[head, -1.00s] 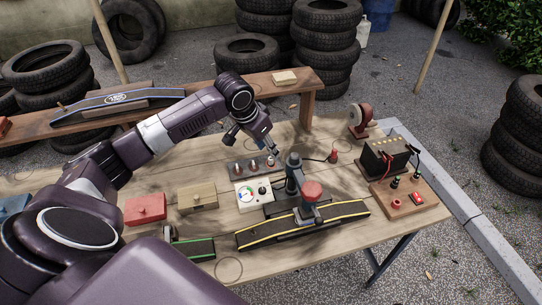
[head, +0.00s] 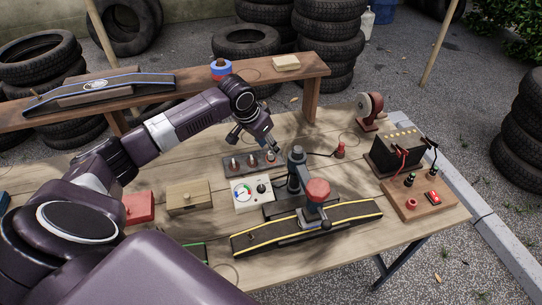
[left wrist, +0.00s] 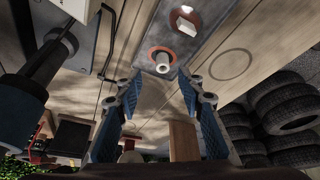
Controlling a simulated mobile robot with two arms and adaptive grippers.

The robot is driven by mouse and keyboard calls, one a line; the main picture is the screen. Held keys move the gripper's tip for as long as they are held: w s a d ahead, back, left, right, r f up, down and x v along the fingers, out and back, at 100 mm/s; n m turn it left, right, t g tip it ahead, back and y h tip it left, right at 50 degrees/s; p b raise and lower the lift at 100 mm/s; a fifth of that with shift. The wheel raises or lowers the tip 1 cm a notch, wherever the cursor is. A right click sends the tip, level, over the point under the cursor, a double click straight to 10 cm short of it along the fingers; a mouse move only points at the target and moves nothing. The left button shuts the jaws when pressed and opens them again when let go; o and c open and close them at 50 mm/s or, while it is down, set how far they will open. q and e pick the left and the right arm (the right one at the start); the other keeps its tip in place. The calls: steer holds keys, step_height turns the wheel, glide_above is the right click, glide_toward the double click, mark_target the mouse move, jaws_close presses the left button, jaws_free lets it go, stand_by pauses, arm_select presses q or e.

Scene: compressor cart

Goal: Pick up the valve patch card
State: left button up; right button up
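A dark grey card (head: 253,169) with a row of valve stems on red patches lies on the wooden table. It also shows in the left wrist view (left wrist: 176,84), where one stem stands in a round orange-red ring. My left gripper (head: 254,146) is just above and behind the card in the head view. In the left wrist view its fingers (left wrist: 158,92) are apart, with the near stem beyond the gap between the tips and nothing held. My right gripper is not in view.
A battery board (head: 418,202) is at right. A raised shelf (head: 305,72) with a tape roll (head: 221,69) runs behind.

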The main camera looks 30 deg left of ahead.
mark_target(270, 159)
arm_select(q)
steer(key=x, duration=0.4)
steer(key=shift+a+f, duration=0.25)
steer(key=shift+f, duration=0.05)
steer(key=shift+s, duration=0.1)
steer(key=shift+c, duration=0.6)
steer(key=c, duration=0.7)
steer(key=shift+r, duration=0.1)
steer(key=shift+c, duration=0.2)
